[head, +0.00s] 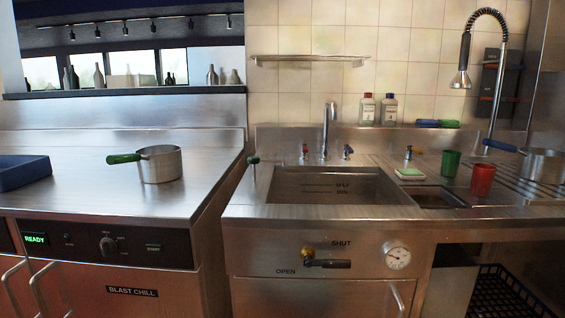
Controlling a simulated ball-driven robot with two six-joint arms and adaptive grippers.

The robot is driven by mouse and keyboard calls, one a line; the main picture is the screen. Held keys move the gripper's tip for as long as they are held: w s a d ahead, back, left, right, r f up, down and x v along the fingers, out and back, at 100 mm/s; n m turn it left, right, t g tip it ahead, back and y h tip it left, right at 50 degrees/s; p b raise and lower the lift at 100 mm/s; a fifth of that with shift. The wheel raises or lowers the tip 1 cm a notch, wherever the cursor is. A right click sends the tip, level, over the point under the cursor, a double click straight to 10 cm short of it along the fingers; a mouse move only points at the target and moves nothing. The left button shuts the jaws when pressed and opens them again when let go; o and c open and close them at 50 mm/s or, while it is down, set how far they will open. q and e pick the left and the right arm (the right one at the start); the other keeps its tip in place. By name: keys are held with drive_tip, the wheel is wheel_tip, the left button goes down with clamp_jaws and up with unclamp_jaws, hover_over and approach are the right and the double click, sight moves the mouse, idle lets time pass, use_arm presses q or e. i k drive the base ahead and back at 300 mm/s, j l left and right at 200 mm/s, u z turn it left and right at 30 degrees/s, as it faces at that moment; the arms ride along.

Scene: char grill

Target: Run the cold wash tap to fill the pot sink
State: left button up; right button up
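The pot sink (283,188) is a rectangular steel basin in the middle of the head view. Its visible inner wall carries level marks, and I see no clear water in it. A curved spout (328,122) stands behind it. The blue-marked cold tap (347,152) is right of the spout, and a red-marked tap (304,152) is left. No clear stream shows under the spout. On the front panel a dark lever (330,264) points right, below the word SHUT and right of the word OPEN. Neither of my grippers is in view.
A green-handled pot (161,165) stands on the left counter, near a blue tray (22,172). Right of the sink are a sponge (410,174), a green cup (451,163), a red cup (483,179) and a blue-handled pot (543,165). A spray hose (461,77) hangs above. A gap separates the counters.

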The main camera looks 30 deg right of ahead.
sight(348, 149)
drive_tip(key=z, duration=1.25)
drive_tip(key=i+j+u, duration=0.45)
drive_tip(key=i+l, duration=0.05)
drive_tip(key=l, duration=0.05)
